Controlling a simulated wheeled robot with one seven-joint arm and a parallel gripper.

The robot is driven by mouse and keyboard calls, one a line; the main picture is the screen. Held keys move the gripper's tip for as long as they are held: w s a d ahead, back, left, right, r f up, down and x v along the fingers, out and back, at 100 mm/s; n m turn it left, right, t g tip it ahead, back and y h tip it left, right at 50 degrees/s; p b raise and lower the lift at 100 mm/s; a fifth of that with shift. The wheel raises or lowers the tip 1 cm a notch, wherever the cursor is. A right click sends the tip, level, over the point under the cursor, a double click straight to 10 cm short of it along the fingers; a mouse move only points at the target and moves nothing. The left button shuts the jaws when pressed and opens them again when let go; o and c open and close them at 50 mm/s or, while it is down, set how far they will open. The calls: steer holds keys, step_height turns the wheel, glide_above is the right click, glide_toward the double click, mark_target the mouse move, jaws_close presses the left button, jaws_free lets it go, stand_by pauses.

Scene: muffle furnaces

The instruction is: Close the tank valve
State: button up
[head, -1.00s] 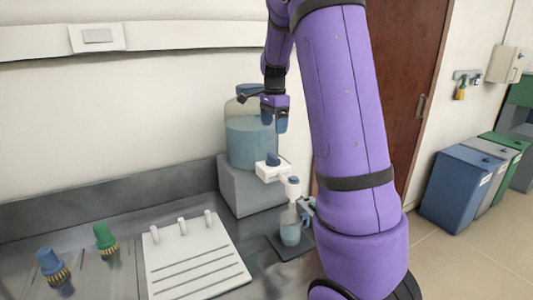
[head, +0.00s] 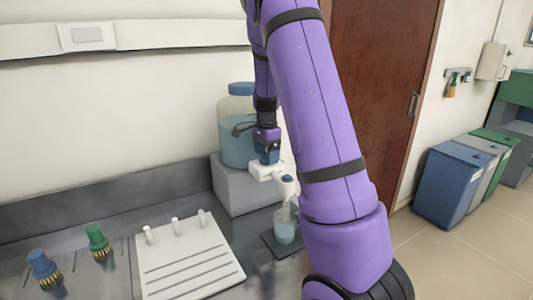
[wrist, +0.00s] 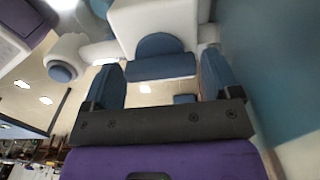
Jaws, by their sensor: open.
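The tank (head: 237,145) holds blue liquid and stands on a grey block. A white valve body (head: 262,171) sticks out low from it. In the wrist view the valve's blue knob (wrist: 160,55) lies between the two blue fingers of my gripper (wrist: 161,68). The fingers are open, one on each side of it, with gaps visible. In the head view my gripper (head: 267,155) points down over the valve and hides its knob. A white spout with a blue cap (head: 287,179) is to its right, above a small vessel (head: 284,231) with bluish liquid.
The vessel stands on a dark plate (head: 268,243). A white drying rack (head: 190,260) lies on the grey counter, with a green brush (head: 97,238) and a blue brush (head: 42,264) to its left. Bins (head: 450,183) stand on the floor at right.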

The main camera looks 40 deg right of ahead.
steer(key=c, duration=0.7)
steer(key=shift+o, duration=0.3)
steer(key=shift+n, duration=0.4)
steer(key=n, duration=0.3)
steer(key=shift+n, duration=0.3)
steer(key=n, duration=0.4)
steer(key=shift+n, duration=0.3)
steer(key=n, duration=0.4)
steer(key=shift+n, duration=2.5)
